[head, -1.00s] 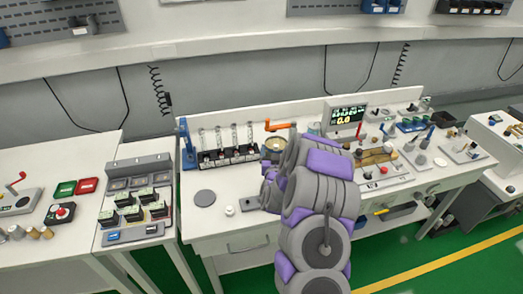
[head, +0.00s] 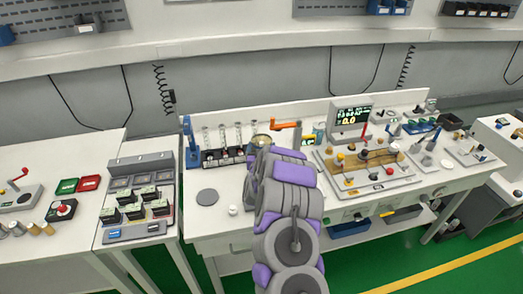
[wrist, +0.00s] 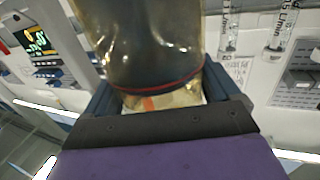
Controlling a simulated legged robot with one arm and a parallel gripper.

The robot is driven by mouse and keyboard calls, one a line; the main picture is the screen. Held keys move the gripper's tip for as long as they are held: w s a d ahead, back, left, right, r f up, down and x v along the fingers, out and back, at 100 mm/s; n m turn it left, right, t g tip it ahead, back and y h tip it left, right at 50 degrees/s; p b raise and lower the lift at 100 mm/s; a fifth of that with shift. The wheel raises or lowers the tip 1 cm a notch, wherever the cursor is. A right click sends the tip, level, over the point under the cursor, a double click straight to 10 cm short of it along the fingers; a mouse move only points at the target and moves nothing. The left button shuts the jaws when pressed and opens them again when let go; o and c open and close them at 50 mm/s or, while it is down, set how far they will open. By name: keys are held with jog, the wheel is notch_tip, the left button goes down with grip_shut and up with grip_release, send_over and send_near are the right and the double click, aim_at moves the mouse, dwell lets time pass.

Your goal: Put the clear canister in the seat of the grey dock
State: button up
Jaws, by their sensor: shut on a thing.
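The clear canister (wrist: 155,45) fills the top middle of the wrist view, see-through and smoky, with a red line around it. My gripper (wrist: 160,100) is shut on it, with dark blue-grey fingers on either side. In the head view the canister's round, yellowish top (head: 262,140) shows just past my arm, above the bench. An orange lever (head: 285,125) stands just right of the canister.
A rack of clear flow tubes (head: 222,145) stands left of the canister. A grey disc (head: 207,197) and a small white knob (head: 233,210) lie at the bench's front left. To the right are a panel of knobs (head: 365,170) and a monitor (head: 350,116).

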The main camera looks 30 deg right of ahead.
jog(key=shift+a, duration=0.1)
jog(key=o, duration=1.4)
jog(key=shift+s, duration=0.15)
jog(key=p+v, duration=0.1)
jog(key=v, duration=1)
jog(key=shift+s+a+p, duration=0.15)
jog(key=shift+s+p, duration=0.2)
